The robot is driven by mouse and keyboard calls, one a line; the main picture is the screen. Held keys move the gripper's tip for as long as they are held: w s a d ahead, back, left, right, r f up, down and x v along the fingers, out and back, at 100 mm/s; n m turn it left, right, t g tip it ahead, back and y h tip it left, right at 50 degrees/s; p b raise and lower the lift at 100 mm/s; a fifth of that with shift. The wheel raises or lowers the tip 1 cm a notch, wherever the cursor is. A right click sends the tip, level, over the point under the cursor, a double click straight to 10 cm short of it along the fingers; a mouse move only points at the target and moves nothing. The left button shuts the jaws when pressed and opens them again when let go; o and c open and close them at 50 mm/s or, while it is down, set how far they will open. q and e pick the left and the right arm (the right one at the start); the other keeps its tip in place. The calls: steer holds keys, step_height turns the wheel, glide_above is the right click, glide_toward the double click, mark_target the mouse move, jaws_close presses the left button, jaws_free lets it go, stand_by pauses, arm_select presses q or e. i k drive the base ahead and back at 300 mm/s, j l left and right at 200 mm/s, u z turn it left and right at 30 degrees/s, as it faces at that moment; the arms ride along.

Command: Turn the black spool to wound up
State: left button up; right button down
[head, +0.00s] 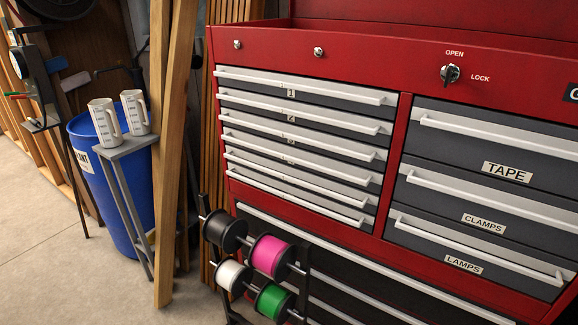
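The black spool (222,231) sits on a rod of a dark spool rack (239,318) at the bottom centre of the head view. Its face is dark and looks wound with black material, but I cannot tell its turn position. It is the upper left of the spools, beside a pink spool (271,255). A white spool (232,274) and a green spool (273,301) hang below. Neither of my grippers shows in this view.
A red tool chest (395,160) with grey drawers stands behind the rack. Wooden boards (172,150), a blue bin (92,180) and a small stand (128,147) with two measuring jugs (104,122) are to the left. Concrete floor (45,265) is clear at lower left.

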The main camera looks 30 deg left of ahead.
mark_target(219, 229)
steer(key=j+u, duration=0.1)
steer(key=u, duration=0.75)
steer(key=i+j+u, duration=0.1)
steer(key=u, duration=0.3)
